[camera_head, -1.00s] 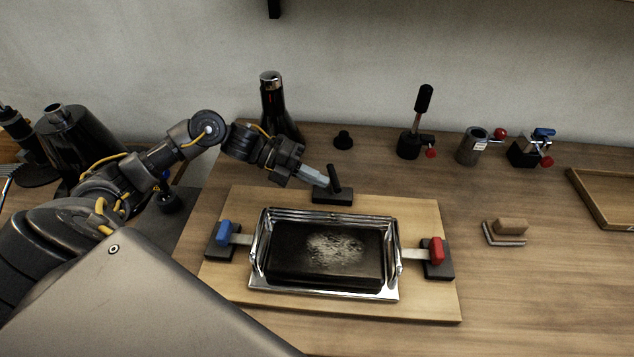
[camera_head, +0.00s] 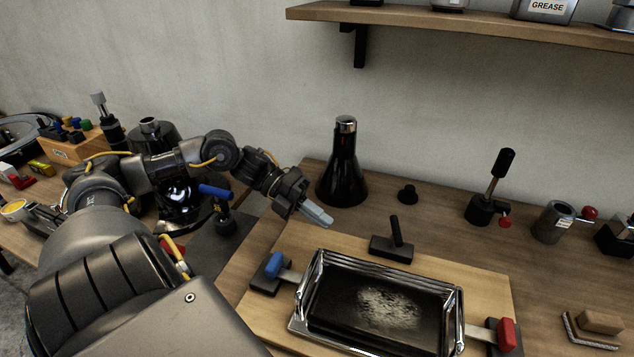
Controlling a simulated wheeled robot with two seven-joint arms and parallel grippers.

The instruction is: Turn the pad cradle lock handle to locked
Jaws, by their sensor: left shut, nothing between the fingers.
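The pad cradle, a chrome frame (camera_head: 310,300), holds a black pad (camera_head: 372,308) with a pale worn patch. It sits on a light wooden board. A short black lever handle (camera_head: 396,229) rises from a dark block (camera_head: 391,249) behind the cradle, nearly upright with a slight lean left. A blue handle (camera_head: 273,265) is at the cradle's left end and a red handle (camera_head: 507,334) at its right end. Which is the lock handle I cannot tell for sure. My left gripper (camera_head: 318,215) is shut and empty, left of the black lever and apart from it. My right gripper is not in view.
A dark cone-shaped bottle (camera_head: 343,170) and a small black knob (camera_head: 407,193) stand behind the board. A black-handled lever (camera_head: 492,190) and a metal cup (camera_head: 553,222) are further right. A shelf (camera_head: 450,23) overhangs the back. A blue-handled stand (camera_head: 220,208) is near my left arm.

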